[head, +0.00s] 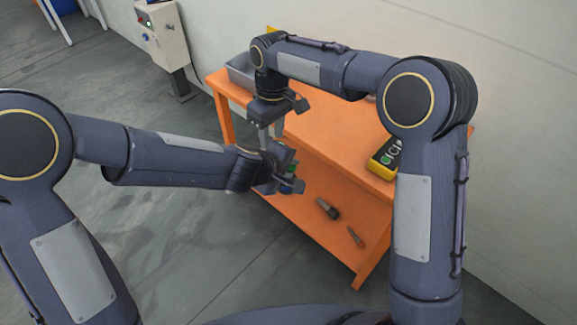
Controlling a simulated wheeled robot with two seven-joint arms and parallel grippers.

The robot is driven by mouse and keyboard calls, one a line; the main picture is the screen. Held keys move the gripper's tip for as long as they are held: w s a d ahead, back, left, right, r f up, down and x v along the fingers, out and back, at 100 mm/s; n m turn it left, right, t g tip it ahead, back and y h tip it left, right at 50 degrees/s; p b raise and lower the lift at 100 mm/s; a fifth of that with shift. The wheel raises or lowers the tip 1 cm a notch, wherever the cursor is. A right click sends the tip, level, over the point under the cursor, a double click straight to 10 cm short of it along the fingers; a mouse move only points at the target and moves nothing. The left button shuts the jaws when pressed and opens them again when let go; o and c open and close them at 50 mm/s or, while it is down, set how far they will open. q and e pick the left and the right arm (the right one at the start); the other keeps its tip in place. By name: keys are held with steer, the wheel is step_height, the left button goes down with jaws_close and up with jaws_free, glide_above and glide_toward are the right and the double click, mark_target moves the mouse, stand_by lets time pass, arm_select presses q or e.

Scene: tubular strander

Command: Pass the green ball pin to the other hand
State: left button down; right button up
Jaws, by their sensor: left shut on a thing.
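My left gripper (287,175) reaches in from the left in front of the orange bench. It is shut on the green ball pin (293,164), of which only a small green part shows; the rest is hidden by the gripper. My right gripper (272,133) points down just above and slightly left of it, near the bench's front edge. Its two fingers look apart, with nothing seen between them. The two grippers are close together, and I cannot tell if the right one touches the pin.
The orange bench (325,138) has a grey bin (240,72) at its far left and a yellow-black meter (384,158) at the right. Dark tools (327,208) lie on its lower shelf. A control box (163,35) stands by the wall.

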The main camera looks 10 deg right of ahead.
step_height(320, 180, up, 7)
steer(key=s+d+r+m+t+y, duration=0.1)
steer(key=s+d+r+m, duration=0.1)
steer(key=s+d, duration=0.55)
steer(key=s+d+r+m+t+y, duration=0.1)
steer(key=s+d+r+m+t, duration=0.15)
steer(key=s+d, duration=0.45)
arm_select(q)
steer(key=c, duration=1.8)
jaws_free()
jaws_close()
arm_select(e)
steer(key=s+d+f+m+t, duration=0.1)
steer(key=s+f+m, duration=0.1)
steer(key=s+f, duration=0.2)
steer(key=s+d+f+m+t+y, duration=0.1)
steer(key=s+d+f+m, duration=0.1)
steer(key=s, duration=0.9)
steer(key=shift+f+m+t, duration=0.35)
steer(key=shift+f+m, duration=0.3)
steer(key=shift+f, duration=0.35)
